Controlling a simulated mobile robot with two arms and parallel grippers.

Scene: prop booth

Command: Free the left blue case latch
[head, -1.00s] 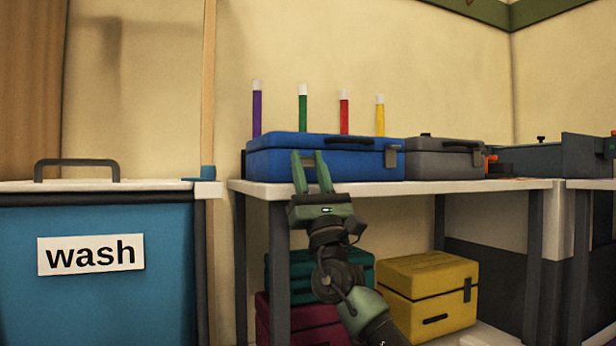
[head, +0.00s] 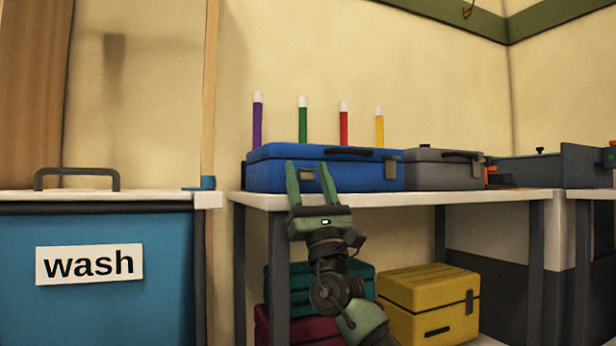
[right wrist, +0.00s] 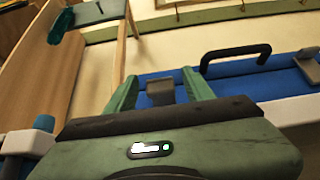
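The blue case (head: 365,175) lies closed on the white-topped shelf, its black handle (head: 348,151) on top. Its right latch (head: 391,170) is a grey plate on the front right. My right gripper (head: 306,165) is in front of the case's left part, fingers pointing up, open. In the right wrist view, the grey left latch (right wrist: 160,92) shows between the two spread fingers of that gripper (right wrist: 160,77), against the blue front. I cannot tell whether a finger touches it. My left gripper is not in view.
A grey case (head: 440,172) stands close to the right of the blue one. Several coloured tubes with white caps stand behind. Teal, crimson and yellow boxes (head: 425,300) are under the shelf. A blue wash bin (head: 110,250) stands at left.

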